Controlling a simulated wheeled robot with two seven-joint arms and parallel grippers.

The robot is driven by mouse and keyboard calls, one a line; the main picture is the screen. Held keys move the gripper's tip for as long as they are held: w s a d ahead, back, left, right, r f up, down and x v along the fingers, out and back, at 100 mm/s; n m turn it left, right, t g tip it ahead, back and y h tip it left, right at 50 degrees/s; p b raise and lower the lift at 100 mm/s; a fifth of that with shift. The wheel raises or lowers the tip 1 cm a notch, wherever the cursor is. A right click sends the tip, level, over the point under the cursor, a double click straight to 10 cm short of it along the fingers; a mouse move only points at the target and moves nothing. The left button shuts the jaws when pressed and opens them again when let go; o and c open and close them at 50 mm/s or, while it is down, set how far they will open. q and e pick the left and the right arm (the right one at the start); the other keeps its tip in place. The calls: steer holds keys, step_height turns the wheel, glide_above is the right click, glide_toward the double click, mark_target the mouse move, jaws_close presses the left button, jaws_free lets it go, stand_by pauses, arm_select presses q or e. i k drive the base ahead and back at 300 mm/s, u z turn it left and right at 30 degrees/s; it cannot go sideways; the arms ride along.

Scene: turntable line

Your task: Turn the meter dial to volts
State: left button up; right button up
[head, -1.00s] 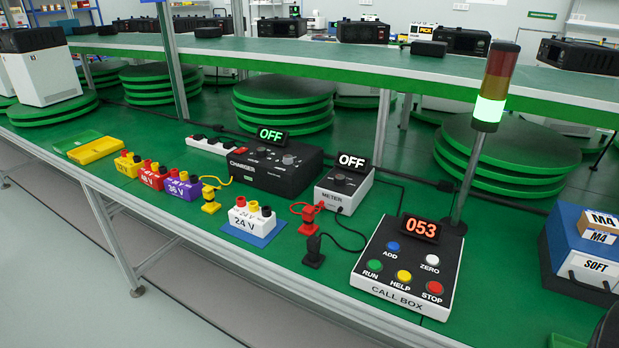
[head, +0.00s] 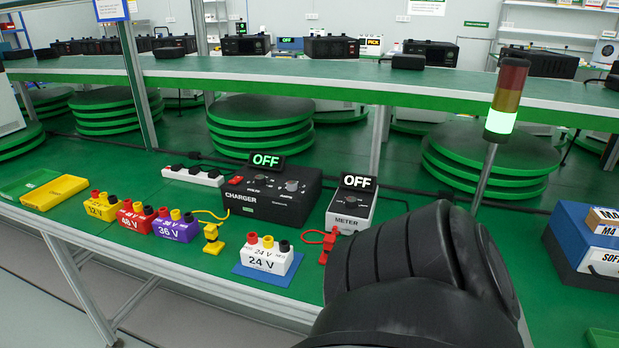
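The meter (head: 345,213) is a small white box with a dark top, standing on the green bench right of the charger. Its raised display (head: 358,182) reads OFF. Its dial (head: 352,202) is a small dark knob on the top face; its pointer setting is too small to read. A black arm part of mine (head: 415,265) fills the lower right in front of the meter and covers its right front side, the call box and the black probe. No fingertips of either gripper show.
The black charger (head: 270,197) also reads OFF. A white 24 V block (head: 266,258) sits on a blue mat, with a yellow connector (head: 212,238) and a red connector (head: 327,243) beside it. The light pole (head: 503,100) glows pale green. A blue box (head: 585,245) stands right.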

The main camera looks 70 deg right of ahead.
mark_target(351, 202)
steer(key=i, duration=0.35)
steer(key=z, duration=1.35)
